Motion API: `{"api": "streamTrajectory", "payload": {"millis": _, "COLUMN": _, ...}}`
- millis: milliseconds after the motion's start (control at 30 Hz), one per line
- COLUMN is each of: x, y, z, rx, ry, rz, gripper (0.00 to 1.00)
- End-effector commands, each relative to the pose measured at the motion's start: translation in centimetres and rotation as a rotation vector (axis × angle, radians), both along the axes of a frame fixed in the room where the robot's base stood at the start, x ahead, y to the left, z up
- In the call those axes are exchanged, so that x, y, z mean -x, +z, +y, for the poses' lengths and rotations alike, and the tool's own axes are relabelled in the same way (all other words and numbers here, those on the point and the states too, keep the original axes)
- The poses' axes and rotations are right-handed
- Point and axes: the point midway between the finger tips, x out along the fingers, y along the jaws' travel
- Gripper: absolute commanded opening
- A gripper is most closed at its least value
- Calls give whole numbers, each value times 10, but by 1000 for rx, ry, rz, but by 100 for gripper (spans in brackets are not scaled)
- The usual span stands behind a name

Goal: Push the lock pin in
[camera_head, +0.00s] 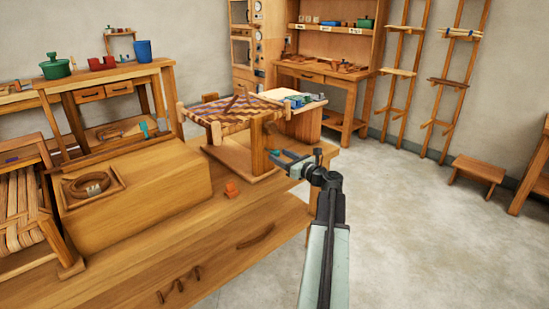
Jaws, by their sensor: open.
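I cannot pick out the lock pin with certainty. A small orange piece (231,189) lies on the workbench top, left of and below my gripper; it is too small to identify. The seat frame (257,150) stands on the workbench with a woven purple and tan top (222,108). My gripper (279,157) is open, at the right side of the frame's near post. Its fingertips point left toward the post. I cannot tell whether they touch it. The gripper hides part of the frame's base edge.
The workbench (190,235) fills the left foreground. A wooden box (140,195) with a tray (118,182) and coiled strip sits on it. A small stand (290,97) with blue and green items is behind the frame. A low stool (478,170) stands right; the floor (420,240) is mostly clear.

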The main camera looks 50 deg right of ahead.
Motion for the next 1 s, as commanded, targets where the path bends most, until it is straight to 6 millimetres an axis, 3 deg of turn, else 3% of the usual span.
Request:
{"api": "streamTrajectory", "payload": {"millis": 133, "x": -18, "y": 0, "z": -1, "rx": 1, "ry": 2, "rz": 0, "gripper": 53}}
{"api": "streamTrajectory", "payload": {"millis": 433, "x": -21, "y": 0, "z": 0, "rx": 1, "ry": 2, "rz": 1, "gripper": 53}}
{"api": "streamTrajectory", "payload": {"millis": 600, "x": -21, "y": 0, "z": 0, "rx": 1, "ry": 2, "rz": 1, "gripper": 5}}
{"api": "streamTrajectory", "payload": {"millis": 633, "x": -21, "y": 0, "z": 0, "rx": 2, "ry": 3, "rz": 1, "gripper": 0}}
{"api": "streamTrajectory", "payload": {"millis": 1000, "x": -22, "y": 0, "z": 1, "rx": 2, "ry": 3, "rz": 1, "gripper": 0}}
